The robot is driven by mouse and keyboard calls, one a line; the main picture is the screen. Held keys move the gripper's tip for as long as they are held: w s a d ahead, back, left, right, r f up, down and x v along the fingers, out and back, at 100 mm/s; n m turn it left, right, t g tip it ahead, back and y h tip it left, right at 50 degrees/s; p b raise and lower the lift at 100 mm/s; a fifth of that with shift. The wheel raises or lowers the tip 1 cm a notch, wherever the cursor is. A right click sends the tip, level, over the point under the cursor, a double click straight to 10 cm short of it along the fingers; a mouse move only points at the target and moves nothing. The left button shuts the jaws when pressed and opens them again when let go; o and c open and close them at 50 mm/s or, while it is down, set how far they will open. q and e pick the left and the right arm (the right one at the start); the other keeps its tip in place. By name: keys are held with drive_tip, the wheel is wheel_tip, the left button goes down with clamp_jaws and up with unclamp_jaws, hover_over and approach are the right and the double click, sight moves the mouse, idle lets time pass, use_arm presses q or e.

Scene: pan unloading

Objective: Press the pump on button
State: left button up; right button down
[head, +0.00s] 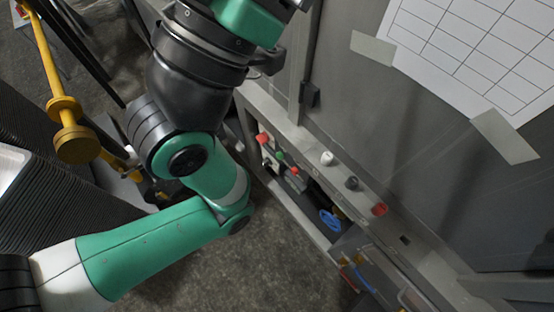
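A grey control panel (312,165) runs diagonally down the middle of the head view. A small green button (280,155) sits between a red button (262,138) and another red one (295,171). Along the upper ledge are a white knob (327,158), a dark knob (351,183) and a red knob (379,209). No label is readable, so I cannot tell which is the pump on button. My green and black arm comes in from the left and bends up to the top edge, left of the panel. Neither gripper shows.
A taped sheet with a grid (480,45) is on the grey surface at upper right. A blue coiled item (330,221) lies in the opening below the buttons. Yellow pipework (67,115) stands at left. Bare floor (275,265) shows below the arm.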

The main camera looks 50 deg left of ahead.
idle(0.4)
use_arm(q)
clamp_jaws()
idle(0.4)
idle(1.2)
